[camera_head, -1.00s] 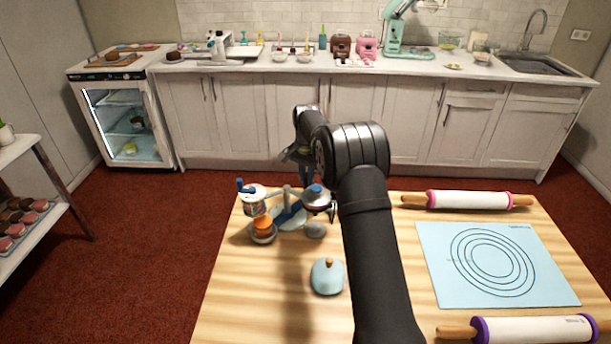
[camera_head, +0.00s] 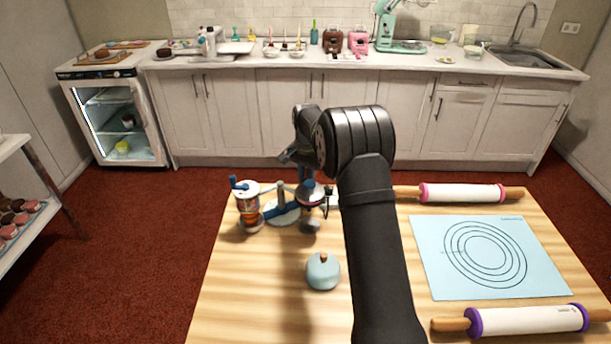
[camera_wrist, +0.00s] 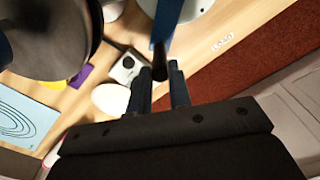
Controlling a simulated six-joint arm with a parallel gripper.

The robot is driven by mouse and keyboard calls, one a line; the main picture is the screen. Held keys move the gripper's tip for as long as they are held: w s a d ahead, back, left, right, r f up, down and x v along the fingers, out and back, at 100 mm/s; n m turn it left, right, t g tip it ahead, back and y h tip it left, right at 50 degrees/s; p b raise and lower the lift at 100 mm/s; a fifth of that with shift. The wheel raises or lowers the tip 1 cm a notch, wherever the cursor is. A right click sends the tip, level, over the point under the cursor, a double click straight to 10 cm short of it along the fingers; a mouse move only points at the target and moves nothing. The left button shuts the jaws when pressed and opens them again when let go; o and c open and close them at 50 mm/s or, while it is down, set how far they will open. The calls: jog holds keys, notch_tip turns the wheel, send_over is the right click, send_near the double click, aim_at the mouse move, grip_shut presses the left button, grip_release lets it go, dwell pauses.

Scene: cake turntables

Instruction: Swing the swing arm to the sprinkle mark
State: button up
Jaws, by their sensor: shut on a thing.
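The swing arm is a blue bar (camera_head: 273,213) on the wooden table, running between a clear canister with a blue crank (camera_head: 245,190) at left and a round dark-topped unit (camera_head: 310,193) at right. An orange-topped item (camera_head: 249,213) sits directly below the canister. In the wrist view the blue bar (camera_wrist: 166,18) ends at a dark peg (camera_wrist: 159,60). My gripper (camera_wrist: 159,74) is shut on this peg. In the head view my gripper is mostly hidden behind my arm. I cannot tell which mark on the base is the sprinkle mark.
A blue mat (camera_head: 487,258) lies at right between a pink-ended rolling pin (camera_head: 462,193) and a purple-ended one (camera_head: 528,320). The table's front-left area is clear.

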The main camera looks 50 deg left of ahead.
jog(key=o, duration=0.8)
jog(key=shift+r, duration=3.5)
jog(key=shift+f, duration=0.1)
notch_tip(320, 180, down, 7)
jog(key=shift+r, duration=0.1)
jog(key=shift+w+a, duration=0.1)
jog(key=shift+a, duration=0.3)
